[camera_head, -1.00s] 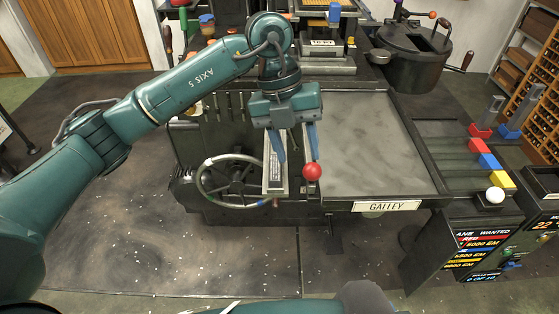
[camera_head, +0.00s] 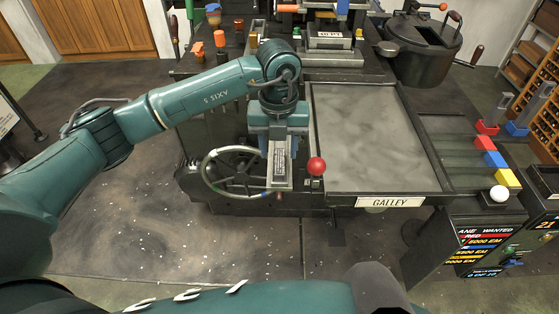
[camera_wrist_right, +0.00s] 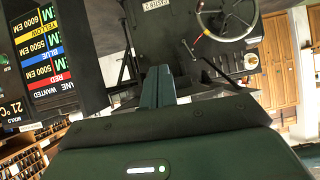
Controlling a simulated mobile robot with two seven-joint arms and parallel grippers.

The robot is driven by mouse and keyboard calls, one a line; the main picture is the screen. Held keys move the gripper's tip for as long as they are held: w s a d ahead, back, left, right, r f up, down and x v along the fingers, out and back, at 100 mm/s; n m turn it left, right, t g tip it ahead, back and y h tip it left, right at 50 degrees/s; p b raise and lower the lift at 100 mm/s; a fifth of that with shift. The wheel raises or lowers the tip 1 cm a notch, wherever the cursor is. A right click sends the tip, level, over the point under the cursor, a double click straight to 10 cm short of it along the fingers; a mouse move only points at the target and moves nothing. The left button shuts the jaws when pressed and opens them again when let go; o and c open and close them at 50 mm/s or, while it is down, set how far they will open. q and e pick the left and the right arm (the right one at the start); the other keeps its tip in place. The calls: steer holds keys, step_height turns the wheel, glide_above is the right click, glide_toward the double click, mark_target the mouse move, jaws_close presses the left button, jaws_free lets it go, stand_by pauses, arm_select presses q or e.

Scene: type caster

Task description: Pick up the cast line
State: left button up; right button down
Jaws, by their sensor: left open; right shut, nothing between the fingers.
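A narrow metal channel with a labelled grey strip (camera_head: 281,160), perhaps the cast line, lies on the machine's front between the handwheel and the red knob. My left gripper (camera_head: 281,148) points down over its upper end, open; its fingers are partly hidden, and I cannot tell whether they touch the strip. My right gripper (camera_wrist_right: 158,86) is shut and empty in the right wrist view, with only floor and machine beyond it.
A handwheel (camera_head: 238,173) is left of the strip and a red ball knob (camera_head: 317,166) right of it. The galley tray (camera_head: 370,135) is bare. Coloured blocks (camera_head: 490,160) and a white ball (camera_head: 498,193) are at the right. A dark pot (camera_head: 420,45) stands behind.

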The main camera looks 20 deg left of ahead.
mark_target(280, 164)
arm_select(q)
steer(key=shift+d+f, duration=0.1)
steer(key=shift+f, duration=1.35)
steer(key=shift+c, duration=0.4)
jaws_close()
steer(key=shift+w+r, duration=0.1)
